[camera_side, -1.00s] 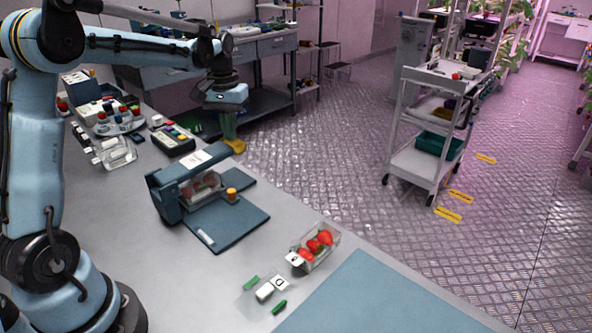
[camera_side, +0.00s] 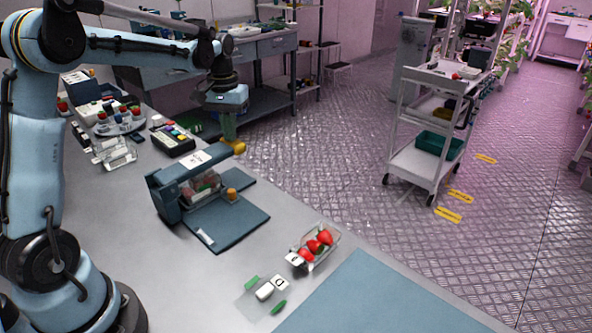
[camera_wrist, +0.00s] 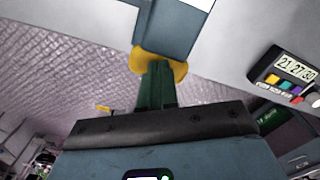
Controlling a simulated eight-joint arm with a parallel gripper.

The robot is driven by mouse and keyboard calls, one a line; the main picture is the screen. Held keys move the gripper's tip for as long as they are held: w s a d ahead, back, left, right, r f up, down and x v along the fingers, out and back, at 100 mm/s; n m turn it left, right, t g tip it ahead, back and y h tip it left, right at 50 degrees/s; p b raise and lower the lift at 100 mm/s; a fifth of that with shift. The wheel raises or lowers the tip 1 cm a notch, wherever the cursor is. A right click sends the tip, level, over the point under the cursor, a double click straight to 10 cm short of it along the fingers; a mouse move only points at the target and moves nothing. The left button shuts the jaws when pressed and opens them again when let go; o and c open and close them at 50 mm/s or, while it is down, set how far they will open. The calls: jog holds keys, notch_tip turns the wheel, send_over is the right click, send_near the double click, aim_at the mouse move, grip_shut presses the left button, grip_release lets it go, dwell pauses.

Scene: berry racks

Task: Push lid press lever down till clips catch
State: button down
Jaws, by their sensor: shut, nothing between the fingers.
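The lid press (camera_side: 168,203) stands on the bench on a dark blue base plate. Its lever (camera_side: 186,168) is a blue bar with a white label, slanting slightly up to the right over a clear punnet of red berries (camera_side: 203,189). The yellow lever handle (camera_side: 239,147) is at the bar's far end and shows in the wrist view (camera_wrist: 178,68). My gripper (camera_side: 229,138) is shut and empty, pointing down with its green fingertips at the handle. The fingertips (camera_wrist: 156,68) overlap the handle and appear to touch its top. The clips cannot be made out.
An orange knob (camera_side: 231,194) stands beside the punnet. Another berry punnet (camera_side: 314,246) and small green and white pieces lie on the bench front. A timer box (camera_side: 173,139) with coloured buttons is behind the press. The blue mat (camera_side: 375,300) is bare.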

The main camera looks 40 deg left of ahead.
notch_tip(320, 180, up, 8)
dwell(0.9)
jog(key=shift+d+r, duration=0.1)
jog(key=s+d+f+m+t, duration=0.3)
jog(key=s+d, duration=0.3)
jog(key=d, duration=0.2)
jog(key=s+d+f+m+t, duration=0.3)
jog(key=s+d+t, duration=0.1)
jog(key=s+d, duration=0.3)
jog(key=shift+d+f, duration=0.25)
jog(key=shift+d, duration=0.9)
